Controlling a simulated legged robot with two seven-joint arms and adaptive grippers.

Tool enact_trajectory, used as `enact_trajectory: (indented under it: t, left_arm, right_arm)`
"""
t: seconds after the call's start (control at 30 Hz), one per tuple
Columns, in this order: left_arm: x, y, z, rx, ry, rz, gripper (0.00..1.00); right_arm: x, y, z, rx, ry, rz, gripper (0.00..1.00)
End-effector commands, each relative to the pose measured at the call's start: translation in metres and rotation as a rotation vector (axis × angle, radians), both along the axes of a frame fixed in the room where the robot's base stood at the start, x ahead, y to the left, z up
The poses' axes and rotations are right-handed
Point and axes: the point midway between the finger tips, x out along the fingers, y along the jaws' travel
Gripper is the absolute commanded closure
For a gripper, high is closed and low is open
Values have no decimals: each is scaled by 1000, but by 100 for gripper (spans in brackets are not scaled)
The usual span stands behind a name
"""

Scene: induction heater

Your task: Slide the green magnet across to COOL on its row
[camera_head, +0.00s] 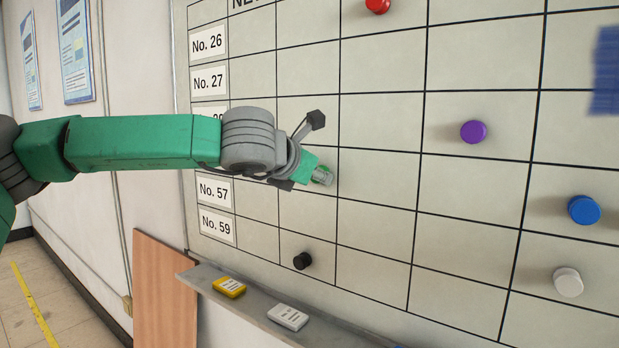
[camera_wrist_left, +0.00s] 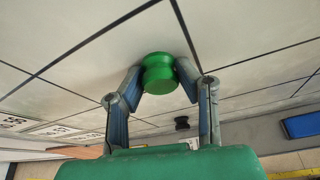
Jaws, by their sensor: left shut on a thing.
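The green magnet (camera_wrist_left: 159,73) sits against the whiteboard grid, between the two fingers of my left gripper (camera_wrist_left: 160,80) in the left wrist view. The fingers are shut on its sides. In the head view my left gripper (camera_head: 322,176) reaches in from the left to the board, near a vertical grid line, in a row just above No. 57. The magnet cannot be made out there, behind the gripper. The whiteboard (camera_head: 380,215) fills the right of the head view. Its header row is cut off at the top, and no COOL label shows. My right gripper is not in view.
Other magnets are red (camera_head: 377,4), purple (camera_head: 473,132), blue (camera_head: 583,209), white (camera_head: 568,281) and black (camera_head: 303,260). The ledge (camera_head: 262,318) below holds a yellow box (camera_head: 229,287) and a white box (camera_head: 288,317). A blue patch (camera_head: 606,70) shows at the right edge.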

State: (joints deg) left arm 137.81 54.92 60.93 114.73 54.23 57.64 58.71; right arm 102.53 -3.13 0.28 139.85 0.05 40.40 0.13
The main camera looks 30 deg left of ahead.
Motion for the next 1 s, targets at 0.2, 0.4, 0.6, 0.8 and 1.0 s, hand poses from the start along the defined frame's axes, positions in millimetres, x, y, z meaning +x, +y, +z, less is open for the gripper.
enact_trajectory:
  t: [0.2,0.4,0.6,0.8,1.0]
  left_arm:
    - [-1,-12,1,2,-1,-1,99]
    - [-1,-20,1,0,-1,-1,99]
    - [-2,-30,1,-1,0,-2,99]
    - [-3,-41,2,1,0,-1,99]
    - [-4,-51,3,1,-1,-2,99]
  right_arm:
    - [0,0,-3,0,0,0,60]
    - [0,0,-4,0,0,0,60]
    - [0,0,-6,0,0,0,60]
    - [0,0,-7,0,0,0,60]
    - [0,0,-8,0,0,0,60]
